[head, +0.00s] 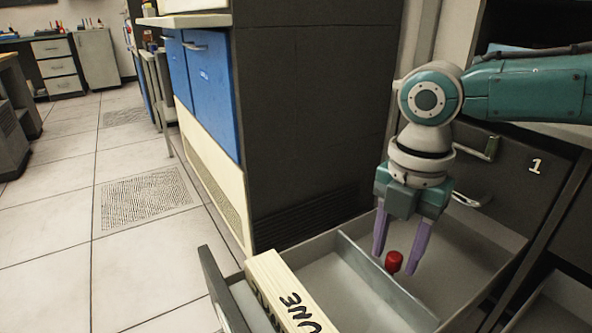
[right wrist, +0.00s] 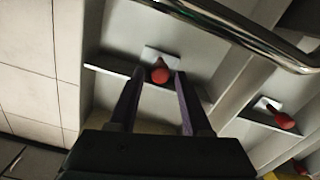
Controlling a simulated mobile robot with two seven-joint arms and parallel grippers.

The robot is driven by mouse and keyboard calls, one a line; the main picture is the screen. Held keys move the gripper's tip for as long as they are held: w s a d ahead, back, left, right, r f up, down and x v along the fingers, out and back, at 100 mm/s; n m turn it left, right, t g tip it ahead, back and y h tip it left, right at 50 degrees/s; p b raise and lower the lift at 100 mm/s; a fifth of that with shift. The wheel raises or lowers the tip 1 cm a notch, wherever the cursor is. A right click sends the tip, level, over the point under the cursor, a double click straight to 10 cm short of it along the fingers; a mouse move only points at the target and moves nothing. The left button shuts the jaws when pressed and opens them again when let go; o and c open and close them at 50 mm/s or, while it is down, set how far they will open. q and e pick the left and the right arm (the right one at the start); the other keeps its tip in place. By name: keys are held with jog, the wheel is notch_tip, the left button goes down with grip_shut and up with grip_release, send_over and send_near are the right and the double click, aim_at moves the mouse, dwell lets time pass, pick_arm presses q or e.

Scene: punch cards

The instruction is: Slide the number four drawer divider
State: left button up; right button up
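An open drawer (head: 462,262) holds a thin grey metal divider (head: 372,272) standing across it. A red knob (head: 394,262) sits at the divider, and it also shows in the right wrist view (right wrist: 160,73). My right gripper (head: 396,262) points down into the drawer with its purple fingers open. The knob lies between the fingertips in both views; in the right wrist view (right wrist: 159,76) gaps show on both sides of it. No number four is readable on this drawer. My left gripper is out of view.
A pale wooden block (head: 283,290) with black lettering lies in the drawer's front part. A dark cabinet panel (head: 520,180) marked "1" stands behind. A metal bar (right wrist: 240,38) and another red knob (right wrist: 283,120) show in the right wrist view. Tiled floor (head: 60,240) is clear at left.

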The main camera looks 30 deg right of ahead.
aim_at(394, 256)
jog(key=shift+o, duration=0.5)
jog(key=shift+r, duration=0.1)
notch_tip(394, 256, up, 10)
jog(key=p, duration=0.3)
jog(key=shift+p, duration=0.35)
